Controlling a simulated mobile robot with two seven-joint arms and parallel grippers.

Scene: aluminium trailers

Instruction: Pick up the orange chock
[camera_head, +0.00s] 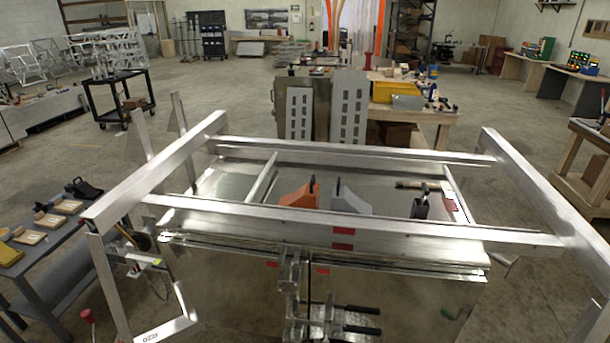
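The orange chock (299,197) sits on the aluminium trailer deck, behind the front cross rail (250,213). Its sloped wedge face falls to the left, and a dark upright part shows at its right end. The front rail hides its lower edge. A similar grey chock (353,201) stands just to its right with a small gap between them. Neither of my grippers can be made out in this view, and nothing is seen touching the orange chock.
The trailer's raised side rails (540,182) frame the deck. A black-handled tool (421,205) and a wooden-handled tool (410,184) lie right of the chocks. A grey table (50,250) with small items stands left. A workbench (425,112) stands behind.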

